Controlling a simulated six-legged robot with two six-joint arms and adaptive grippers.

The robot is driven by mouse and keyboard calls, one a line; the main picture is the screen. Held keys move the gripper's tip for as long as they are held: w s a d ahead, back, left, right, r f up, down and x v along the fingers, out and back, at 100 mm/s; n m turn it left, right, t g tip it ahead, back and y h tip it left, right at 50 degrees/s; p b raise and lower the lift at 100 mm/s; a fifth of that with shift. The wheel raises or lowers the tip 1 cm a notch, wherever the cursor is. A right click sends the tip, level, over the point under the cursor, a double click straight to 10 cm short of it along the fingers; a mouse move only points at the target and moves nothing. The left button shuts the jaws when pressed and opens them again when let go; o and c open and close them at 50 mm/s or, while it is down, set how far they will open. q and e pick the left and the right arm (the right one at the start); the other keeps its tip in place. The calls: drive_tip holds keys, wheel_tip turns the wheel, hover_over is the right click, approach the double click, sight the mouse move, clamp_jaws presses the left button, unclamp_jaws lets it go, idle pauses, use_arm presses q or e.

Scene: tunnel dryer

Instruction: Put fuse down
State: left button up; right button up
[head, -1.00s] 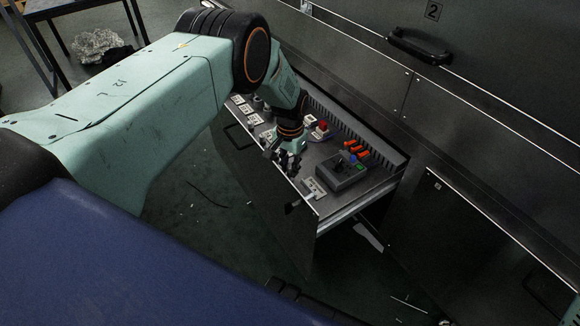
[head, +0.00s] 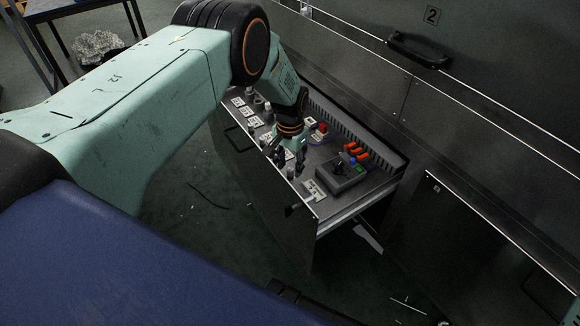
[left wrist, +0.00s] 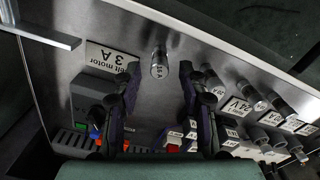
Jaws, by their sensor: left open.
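A small silver fuse (left wrist: 159,64) with a printed band stands on the grey drawer panel, beside the white "Belt motor 3 A" label (left wrist: 112,60) in the left wrist view. My left gripper (left wrist: 160,84) is open, with one dark finger on each side of the fuse's line and clear gaps between. The fuse lies just beyond the fingertips, apart from them. In the head view my left gripper (head: 288,158) is low over the front part of the open drawer (head: 318,203).
A grey control box (head: 343,177) with coloured buttons sits right of the gripper. Several other fuses and labels (left wrist: 240,106) fill the panel on the other side. Orange parts (head: 355,149) and a slotted strip line the back. A cabinet wall (head: 470,110) rises behind.

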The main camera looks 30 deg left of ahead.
sight(290, 169)
use_arm(q)
wheel_tip(290, 169, up, 10)
drive_tip(key=p, duration=0.3)
use_arm(e)
wheel_tip(290, 169, up, 4)
drive_tip(key=shift+f, duration=0.1)
use_arm(q)
drive_tip(key=shift+a+r, duration=0.1)
idle(1.3)
